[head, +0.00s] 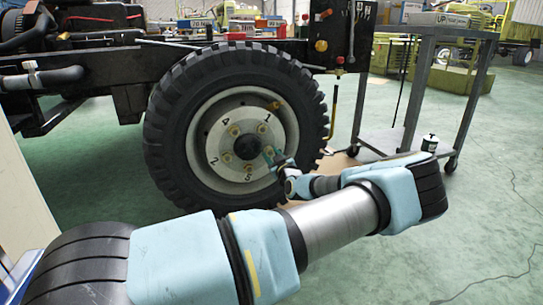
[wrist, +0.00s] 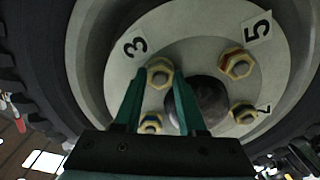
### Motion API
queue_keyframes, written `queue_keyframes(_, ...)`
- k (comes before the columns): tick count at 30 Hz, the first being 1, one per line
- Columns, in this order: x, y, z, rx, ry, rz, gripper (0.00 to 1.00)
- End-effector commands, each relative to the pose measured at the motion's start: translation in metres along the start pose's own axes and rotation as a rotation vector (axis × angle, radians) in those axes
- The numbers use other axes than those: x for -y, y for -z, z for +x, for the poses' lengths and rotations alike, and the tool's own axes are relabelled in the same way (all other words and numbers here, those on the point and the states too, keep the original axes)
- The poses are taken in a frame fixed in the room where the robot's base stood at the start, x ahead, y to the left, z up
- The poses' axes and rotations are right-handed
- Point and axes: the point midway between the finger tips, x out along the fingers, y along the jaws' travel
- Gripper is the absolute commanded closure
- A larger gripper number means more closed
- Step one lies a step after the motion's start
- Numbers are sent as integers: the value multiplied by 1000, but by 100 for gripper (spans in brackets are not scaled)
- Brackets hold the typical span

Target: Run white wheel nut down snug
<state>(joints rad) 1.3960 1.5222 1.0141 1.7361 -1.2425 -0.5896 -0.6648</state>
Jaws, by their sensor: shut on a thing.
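The white wheel nut (wrist: 160,73) sits beside the label 3 on the pale wheel hub (wrist: 205,28). It has a pale centre and a yellowish hex edge. My gripper (wrist: 159,84) has one green finger on each side of this nut and is shut on it. In the head view my gripper (head: 273,160) reaches the right side of the hub, where it covers the label 3 and much of that nut. How far the nut is seated on its stud cannot be told.
The black tire (head: 170,130) surrounds the hub. A grey cart (head: 415,95) stands right.

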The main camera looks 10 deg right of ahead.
Motion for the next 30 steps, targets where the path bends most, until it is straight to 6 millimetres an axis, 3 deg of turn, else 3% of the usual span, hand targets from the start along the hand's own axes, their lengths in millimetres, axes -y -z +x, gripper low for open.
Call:
queue_keyframes(3, 0, 0, 0, 0, 0, 0, 100)
queue_keyframes(11, 0, 0, 0, 0, 0, 22, 100)
queue_keyframes(24, 0, 1, 0, 0, -7, 428, 100)
queue_keyframes(30, -1, 0, 0, 0, -10, 491, 100)
